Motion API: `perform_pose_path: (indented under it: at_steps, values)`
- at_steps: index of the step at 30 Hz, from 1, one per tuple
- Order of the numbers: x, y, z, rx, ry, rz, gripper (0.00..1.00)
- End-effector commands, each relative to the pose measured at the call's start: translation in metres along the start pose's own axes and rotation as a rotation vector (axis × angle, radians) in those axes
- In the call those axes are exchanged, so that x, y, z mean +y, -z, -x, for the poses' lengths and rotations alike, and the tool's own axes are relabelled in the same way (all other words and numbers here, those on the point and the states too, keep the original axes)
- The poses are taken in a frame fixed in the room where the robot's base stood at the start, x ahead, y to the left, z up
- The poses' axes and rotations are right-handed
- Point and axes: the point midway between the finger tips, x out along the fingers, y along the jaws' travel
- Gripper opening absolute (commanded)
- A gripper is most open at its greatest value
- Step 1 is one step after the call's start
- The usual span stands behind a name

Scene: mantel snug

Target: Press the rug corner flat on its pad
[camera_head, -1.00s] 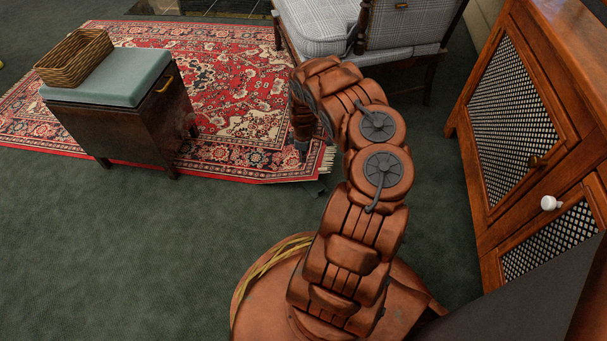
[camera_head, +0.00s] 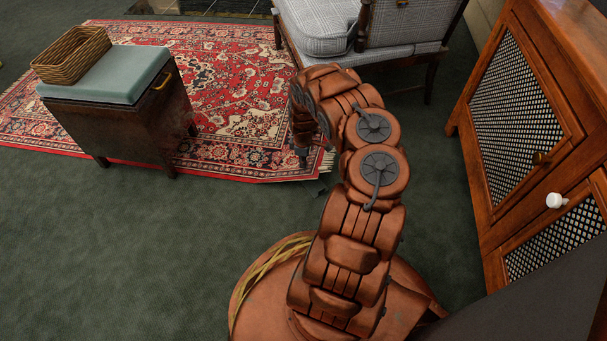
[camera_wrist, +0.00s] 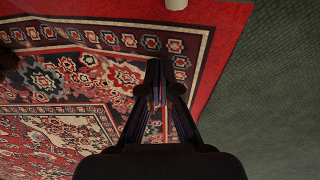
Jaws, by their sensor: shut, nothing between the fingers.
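The red patterned rug (camera_head: 235,85) lies on the green carpet. Its near right corner (camera_head: 318,170), with a pale fringe, is beside my arm. A small dark patch (camera_head: 320,191), perhaps the pad, shows just past that edge. My gripper (camera_head: 302,157) points down over the rug near this corner, partly hidden by my arm; I cannot tell whether it touches. In the wrist view my gripper (camera_wrist: 160,92) is shut and empty above the rug's border (camera_wrist: 210,75). The pad cannot be made out there.
A dark stool (camera_head: 130,120) with a teal top and wicker basket (camera_head: 72,55) stands left on the rug. A plaid chair (camera_head: 400,50) stands behind my arm. A wooden cabinet (camera_head: 480,130) stands right. A pale round thing (camera_wrist: 177,4) is at the wrist view's top. Carpet front left is clear.

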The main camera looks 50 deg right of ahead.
Motion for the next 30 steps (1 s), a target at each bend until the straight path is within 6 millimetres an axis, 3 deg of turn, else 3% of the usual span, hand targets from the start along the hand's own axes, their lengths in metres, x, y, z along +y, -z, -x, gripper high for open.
perform_pose_path:
  at_steps: [18, 30]
  values:
    - [-0.001, 0.0, -0.032, 0.001, 0.003, -0.001, 0.0]
    - [-0.001, 0.0, -0.035, 0.0, 0.002, -0.001, 0.0]
